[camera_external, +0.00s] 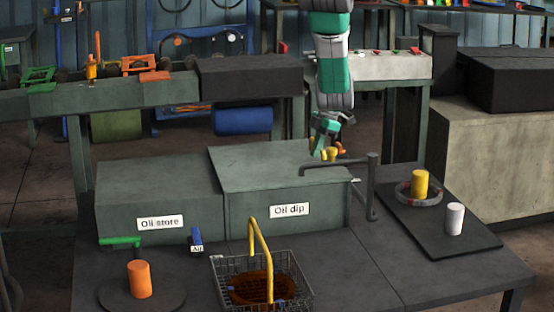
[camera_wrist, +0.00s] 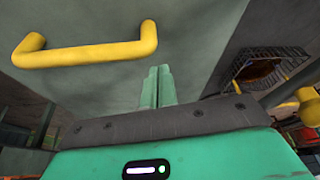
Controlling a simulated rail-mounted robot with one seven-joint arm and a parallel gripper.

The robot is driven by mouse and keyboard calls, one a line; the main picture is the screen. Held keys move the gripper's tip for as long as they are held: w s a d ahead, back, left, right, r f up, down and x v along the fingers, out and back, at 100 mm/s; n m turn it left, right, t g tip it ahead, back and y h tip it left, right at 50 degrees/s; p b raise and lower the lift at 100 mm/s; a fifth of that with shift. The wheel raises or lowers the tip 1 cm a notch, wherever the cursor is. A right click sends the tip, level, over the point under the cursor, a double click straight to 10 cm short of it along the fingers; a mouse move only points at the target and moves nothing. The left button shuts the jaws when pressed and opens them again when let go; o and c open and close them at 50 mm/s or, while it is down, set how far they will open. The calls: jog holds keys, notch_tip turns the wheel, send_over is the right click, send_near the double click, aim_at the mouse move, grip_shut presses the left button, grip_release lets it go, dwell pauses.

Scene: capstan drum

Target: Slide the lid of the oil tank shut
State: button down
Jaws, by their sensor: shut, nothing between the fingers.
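The oil tank is a grey-green box labelled "Oil dip" (camera_external: 289,210) in the outside view. Its flat top (camera_external: 262,165) looks like the lid, and no opening shows from this side. A yellow bar handle (camera_wrist: 85,52) stands on a grey surface in the wrist view; in the outside view a small yellow part (camera_external: 330,154) shows at the tank's back right, partly hidden by my arm. My gripper (camera_external: 322,147) is at that back right corner. In the wrist view its green fingers (camera_wrist: 156,72) are together and empty, to the right of the handle and apart from it in the picture.
An "Oil store" box (camera_external: 150,200) adjoins on the left. A dark bent pipe (camera_external: 373,185) rises at the tank's right. A wire basket with yellow handle (camera_external: 260,240) stands in front. A tray (camera_external: 430,225) with yellow and white cylinders lies right.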

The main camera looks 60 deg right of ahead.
notch_tip(320, 180, up, 10)
jog(key=d+p, duration=0.1)
jog(key=p, duration=0.1)
jog(key=shift+s+f, duration=0.15)
jog(key=shift+s, duration=0.3)
